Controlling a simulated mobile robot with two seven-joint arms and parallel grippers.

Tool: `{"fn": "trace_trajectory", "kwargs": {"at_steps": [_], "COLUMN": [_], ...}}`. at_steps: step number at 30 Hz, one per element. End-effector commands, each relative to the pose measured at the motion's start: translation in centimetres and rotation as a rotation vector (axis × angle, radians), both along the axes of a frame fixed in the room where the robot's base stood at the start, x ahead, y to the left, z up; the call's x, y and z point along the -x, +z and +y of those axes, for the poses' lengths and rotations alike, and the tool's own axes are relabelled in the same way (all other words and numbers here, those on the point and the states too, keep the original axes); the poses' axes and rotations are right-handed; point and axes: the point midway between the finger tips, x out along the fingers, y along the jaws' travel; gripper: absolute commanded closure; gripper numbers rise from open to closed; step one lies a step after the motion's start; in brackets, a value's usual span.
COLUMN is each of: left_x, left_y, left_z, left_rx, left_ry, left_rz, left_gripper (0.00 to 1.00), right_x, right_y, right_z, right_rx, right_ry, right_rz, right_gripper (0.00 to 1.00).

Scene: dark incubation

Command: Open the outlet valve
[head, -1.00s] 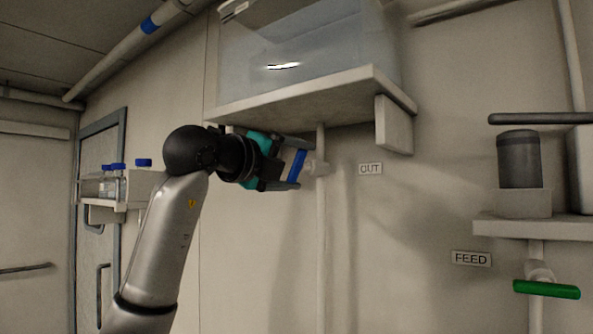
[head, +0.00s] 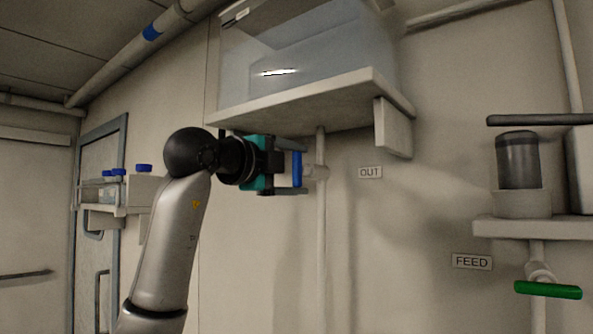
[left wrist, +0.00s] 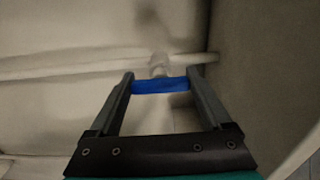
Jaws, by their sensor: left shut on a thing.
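The outlet valve has a blue handle (head: 297,168) on a pale valve body (head: 316,172), on the vertical pipe under the tank, beside the OUT label (head: 370,172). In the head view the handle stands upright, about in line with the pipe. My left gripper (head: 299,167) reaches in from the left with one finger above and one below the handle. In the left wrist view the blue handle (left wrist: 160,86) spans between the fingertips of the left gripper (left wrist: 161,84), which is shut on its ends. My right gripper is not in view.
A clear tank (head: 310,50) stands on a shelf (head: 310,107) just above my left gripper, with a bracket (head: 393,127) at right. A green FEED valve handle (head: 548,290) is at lower right.

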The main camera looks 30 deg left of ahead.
Motion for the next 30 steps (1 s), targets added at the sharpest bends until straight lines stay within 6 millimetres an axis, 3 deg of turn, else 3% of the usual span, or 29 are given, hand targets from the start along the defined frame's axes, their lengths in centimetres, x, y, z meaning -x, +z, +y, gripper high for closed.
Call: {"fn": "trace_trajectory", "kwargs": {"at_steps": [8, 9, 13, 23, 30], "left_x": [0.0, 0.0, 0.0, 0.5, 4.6], "left_y": [0.0, 0.0, 0.0, 0.0, -0.1], "left_z": [0.1, 0.1, 0.1, 0.1, 0.5], "left_rx": [0.006, 0.006, 0.005, 0.002, 0.001], "left_ry": [0.002, 0.001, 0.001, 0.001, 0.003], "left_rz": [0.000, 0.000, 0.000, -0.002, -0.006], "left_gripper": [0.73, 0.15, 0.01, 0.00, 0.00], "right_x": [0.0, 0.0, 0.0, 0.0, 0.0], "right_y": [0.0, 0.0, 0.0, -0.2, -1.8], "right_z": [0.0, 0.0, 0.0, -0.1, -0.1], "right_rx": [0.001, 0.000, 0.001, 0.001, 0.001], "right_ry": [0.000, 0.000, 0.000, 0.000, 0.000], "right_rz": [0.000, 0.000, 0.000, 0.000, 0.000], "right_gripper": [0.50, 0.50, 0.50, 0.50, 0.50]}}
